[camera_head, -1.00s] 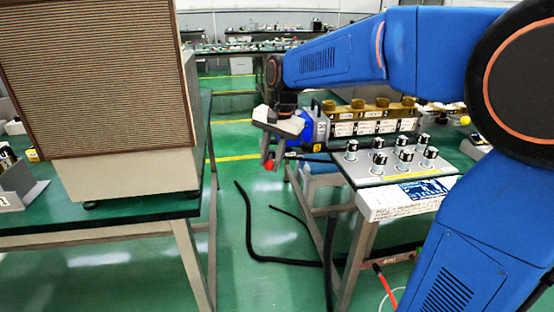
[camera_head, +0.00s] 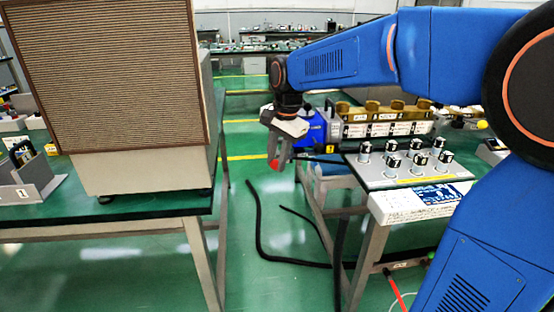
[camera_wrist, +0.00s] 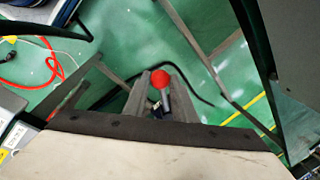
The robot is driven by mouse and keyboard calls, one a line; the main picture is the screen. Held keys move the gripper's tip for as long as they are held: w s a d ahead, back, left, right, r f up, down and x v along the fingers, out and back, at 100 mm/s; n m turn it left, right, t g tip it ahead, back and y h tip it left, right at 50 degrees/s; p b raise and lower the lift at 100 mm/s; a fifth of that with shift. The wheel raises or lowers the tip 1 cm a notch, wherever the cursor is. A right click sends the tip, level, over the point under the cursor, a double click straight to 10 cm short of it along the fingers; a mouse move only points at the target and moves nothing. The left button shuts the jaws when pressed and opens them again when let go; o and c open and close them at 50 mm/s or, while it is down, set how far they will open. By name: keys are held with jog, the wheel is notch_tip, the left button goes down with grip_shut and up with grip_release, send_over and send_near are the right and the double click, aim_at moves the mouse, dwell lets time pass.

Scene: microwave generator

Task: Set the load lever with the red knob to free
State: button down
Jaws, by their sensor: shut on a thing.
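The red knob (camera_head: 274,163) of the load lever is at my gripper's fingertips, by the left end of the right-hand bench. In the wrist view the red knob (camera_wrist: 160,79) shows as a round ball at the tips, with a short dark shaft running back between the two grey fingers. My gripper (camera_wrist: 162,92) is shut on the lever just behind the knob. My gripper (camera_head: 279,157) points downward in the head view, beside a blue unit (camera_head: 315,130). The lever's base and any position markings are hidden.
The right bench carries a panel (camera_head: 430,172) with several black-topped knobs and brown-topped modules (camera_head: 385,118) behind it. A large brown-grilled cabinet (camera_head: 110,80) stands on the left table. Green floor with black cables (camera_head: 262,235) lies between. A red hose (camera_wrist: 45,70) shows in the wrist view.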

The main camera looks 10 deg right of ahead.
jog(key=c, duration=1.7)
grip_release()
jog(key=shift+c, duration=0.2)
jog(key=shift+r, duration=0.15)
notch_tip(320, 180, up, 17)
jog(key=s+d, duration=0.2)
jog(key=shift+s, duration=0.3)
jog(key=s+d+f+n+t, duration=0.1)
jog(key=s+d+f+n, duration=0.2)
jog(key=s+f, duration=0.5)
jog(key=s+d+f+n+t, duration=0.1)
jog(key=s+d+f+n, duration=0.3)
jog(key=s+f, duration=0.4)
jog(key=s+d+f+n+t+h, duration=0.1)
jog(key=s+d+f+n, duration=0.3)
jog(key=s+f, duration=0.4)
jog(key=s, duration=0.2)
jog(key=shift+s, duration=0.4)
